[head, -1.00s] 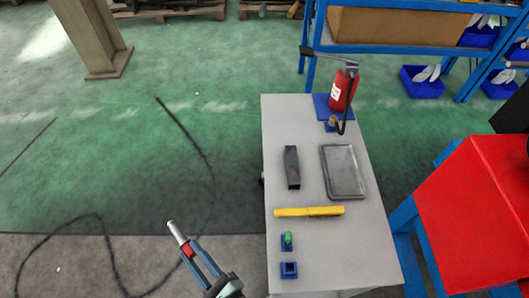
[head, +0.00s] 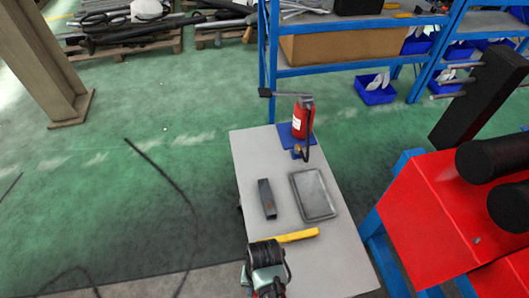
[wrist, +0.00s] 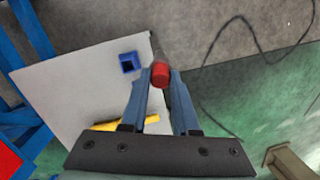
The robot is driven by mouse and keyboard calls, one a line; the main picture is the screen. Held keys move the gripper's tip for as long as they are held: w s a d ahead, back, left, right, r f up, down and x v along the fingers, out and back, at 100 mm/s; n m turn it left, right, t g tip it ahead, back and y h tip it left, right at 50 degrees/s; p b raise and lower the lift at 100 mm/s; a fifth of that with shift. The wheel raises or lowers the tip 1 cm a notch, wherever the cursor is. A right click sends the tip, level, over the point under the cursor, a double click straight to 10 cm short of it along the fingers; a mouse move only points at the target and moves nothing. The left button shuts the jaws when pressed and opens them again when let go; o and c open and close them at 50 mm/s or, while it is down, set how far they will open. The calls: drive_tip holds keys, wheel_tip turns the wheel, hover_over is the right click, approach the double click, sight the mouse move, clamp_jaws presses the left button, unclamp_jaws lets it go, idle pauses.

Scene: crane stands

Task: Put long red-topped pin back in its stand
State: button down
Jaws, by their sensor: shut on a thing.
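In the wrist view, my gripper (wrist: 160,78) is shut on the long red-topped pin, with its red top (wrist: 160,72) between the fingertips. Its grey shaft (wrist: 155,46) runs up and away beyond the fingers, partly hidden by the red top. A blue stand (wrist: 129,62) with a dark square opening sits on the table just left of the pin; the pin is apart from it. In the head view, my wrist covers the table's near end, hiding the fingers, the pin and the stand.
The grey table (head: 245,150) carries a yellow bar (head: 298,236), a dark block (head: 267,198), a shallow grey tray (head: 331,205) and a red extinguisher-like bottle (head: 302,122) at its far end. A red machine (head: 425,215) stands at right.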

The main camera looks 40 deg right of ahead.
drive_tip(key=s+d+r+h, duration=0.1)
drive_tip(key=s+d+r, duration=0.1)
drive_tip(key=d, duration=0.4)
drive_tip(key=shift+s+r+n+h+p, duration=0.25)
drive_tip(key=shift+s+n+h+p, duration=0.05)
drive_tip(key=shift+s+p, duration=0.15)
drive_tip(key=shift+r+p, duration=0.2)
drive_tip(key=shift+p, duration=0.1)
wheel_tip(320, 180, down, 6)
drive_tip(key=b, duration=0.4)
drive_tip(key=shift+f+b, duration=2.15)
drive_tip(key=shift+f, duration=0.35)
drive_tip(key=c, duration=0.6)
unclamp_jaws()
